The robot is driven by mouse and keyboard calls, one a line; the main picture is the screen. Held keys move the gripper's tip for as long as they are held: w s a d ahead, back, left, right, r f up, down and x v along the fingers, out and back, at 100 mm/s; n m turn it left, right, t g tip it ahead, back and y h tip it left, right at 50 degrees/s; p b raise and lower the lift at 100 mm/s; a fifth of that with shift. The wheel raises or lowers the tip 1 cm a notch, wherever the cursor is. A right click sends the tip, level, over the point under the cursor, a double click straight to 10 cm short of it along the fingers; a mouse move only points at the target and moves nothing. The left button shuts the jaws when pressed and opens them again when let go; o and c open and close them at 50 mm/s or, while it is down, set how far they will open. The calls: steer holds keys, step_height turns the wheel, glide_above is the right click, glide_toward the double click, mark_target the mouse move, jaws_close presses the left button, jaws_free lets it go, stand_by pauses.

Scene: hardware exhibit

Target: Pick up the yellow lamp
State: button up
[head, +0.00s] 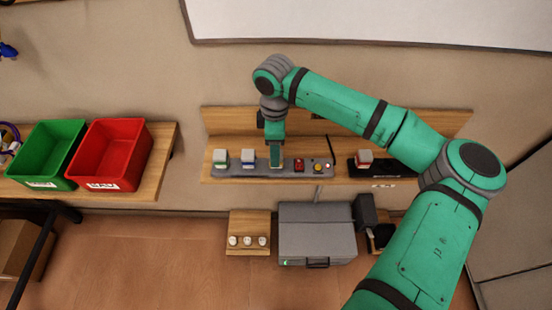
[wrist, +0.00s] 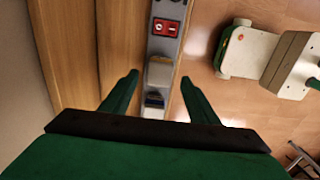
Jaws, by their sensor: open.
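My gripper (head: 276,154) points down over the grey panel on the wall shelf and hides part of it in the head view. In the wrist view my gripper (wrist: 160,77) is open, with a pale grey-capped block (wrist: 159,70) between its fingertips. This block's yellow colour does not show, so I cannot tell for sure that it is the yellow lamp. A blue-banded block (wrist: 153,101) sits beside it; the head view also shows this blue block (head: 248,158). A green-banded block (head: 221,157) stands further left.
The panel (head: 232,172) also bears a red switch (head: 299,164) and a round yellow-orange button (head: 318,167). A red-banded block (head: 364,159) stands on a black base to the right. Red (head: 117,150) and green (head: 52,150) bins are at left. A grey case (head: 317,235) is below.

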steer(key=f, duration=0.4)
steer(key=shift+d, duration=0.3)
steer(key=shift+c, duration=0.6)
steer(key=shift+w, duration=0.1)
steer(key=c, duration=1)
steer(key=shift+a, duration=0.1)
steer(key=shift+c, duration=0.2)
steer(key=shift+r, duration=0.1)
